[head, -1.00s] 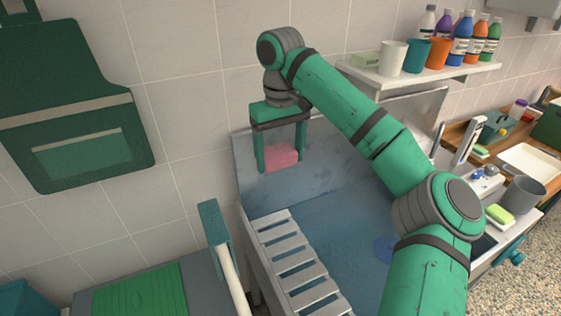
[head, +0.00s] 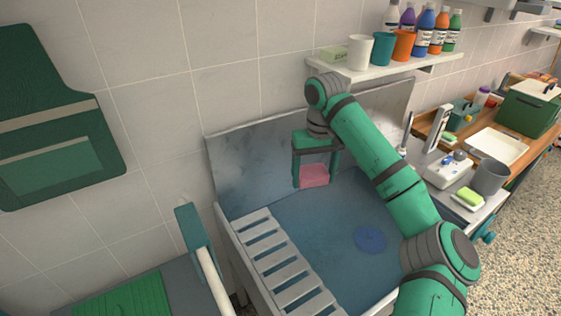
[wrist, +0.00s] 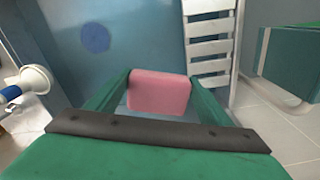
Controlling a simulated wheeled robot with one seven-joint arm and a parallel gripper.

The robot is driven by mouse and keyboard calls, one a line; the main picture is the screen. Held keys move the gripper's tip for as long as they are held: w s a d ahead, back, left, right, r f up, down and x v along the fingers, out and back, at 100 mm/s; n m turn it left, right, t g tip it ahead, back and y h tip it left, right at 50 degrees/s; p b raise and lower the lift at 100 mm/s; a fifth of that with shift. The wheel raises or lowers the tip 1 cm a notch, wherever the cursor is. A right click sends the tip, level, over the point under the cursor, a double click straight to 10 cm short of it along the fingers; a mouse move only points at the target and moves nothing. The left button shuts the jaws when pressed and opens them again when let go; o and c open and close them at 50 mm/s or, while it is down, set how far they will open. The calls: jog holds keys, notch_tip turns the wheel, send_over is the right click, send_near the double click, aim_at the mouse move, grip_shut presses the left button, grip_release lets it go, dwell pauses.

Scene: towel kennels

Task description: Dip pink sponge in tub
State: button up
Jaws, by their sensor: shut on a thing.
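The pink sponge (head: 314,176) is held between the fingers of my gripper (head: 316,172), which is shut on it. In the wrist view the pink sponge (wrist: 159,92) sits between the two green fingers. The blue-grey tub (head: 330,225) lies below, with a high back wall behind my gripper. The sponge hangs over the back part of the tub; its exact height above the bottom is hard to tell. A round blue drain disc (head: 370,239) lies on the tub floor; it also shows in the wrist view (wrist: 95,38).
A white slatted rack (head: 280,262) lies along the tub's left side. A wall shelf (head: 385,66) with cups and bottles is above. The tub's middle is clear.

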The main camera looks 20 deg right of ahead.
jog(key=s+d+f+m, duration=0.3)
jog(key=s+d+f, duration=0.2)
jog(key=d+f, duration=0.25)
jog(key=s+d+f+m, duration=0.2)
jog(key=s+d+f, duration=0.35)
jog(key=d, duration=0.25)
notch_tip(320, 180, down, 20)
jog(key=shift+w, duration=0.25)
dwell(0.4)
jog(key=shift+d, duration=0.1)
jog(key=shift+r, duration=0.1)
dwell(0.9)
notch_tip(320, 180, up, 13)
dwell(1.3)
dwell(0.9)
jog(key=shift+r, duration=3)
